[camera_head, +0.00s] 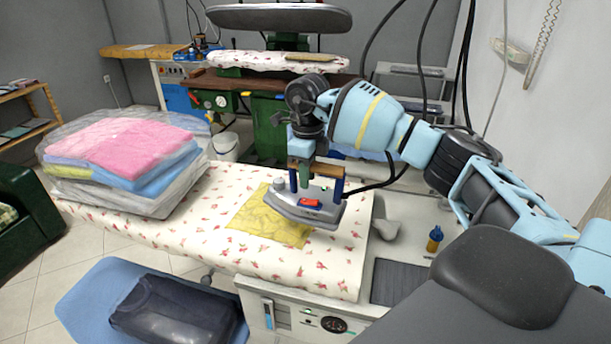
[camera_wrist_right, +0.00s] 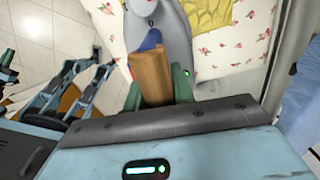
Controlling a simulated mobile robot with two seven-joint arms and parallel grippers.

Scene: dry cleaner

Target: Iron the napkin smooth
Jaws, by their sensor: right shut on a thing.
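The yellow napkin (camera_head: 262,218) lies on the flowered ironing board (camera_head: 185,215), and it looks wrinkled. The grey iron (camera_head: 305,208) is over the napkin's right part, its nose pointing left; I cannot tell if its sole touches the cloth. My right gripper (camera_head: 306,172) is shut on the iron's brown handle. In the right wrist view the handle (camera_wrist_right: 150,72) sits between the fingers, with the grey iron body (camera_wrist_right: 170,30) beyond and a corner of the napkin (camera_wrist_right: 212,14) beside it. My left gripper is not in view.
A pile of wrapped folded linen (camera_head: 125,150) covers the board's left end. A small blue-and-yellow bottle (camera_head: 435,238) stands on the grey side surface at right. A blue shelf (camera_head: 85,300) with a dark bag (camera_head: 175,312) is below. Bare board lies in front of the napkin.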

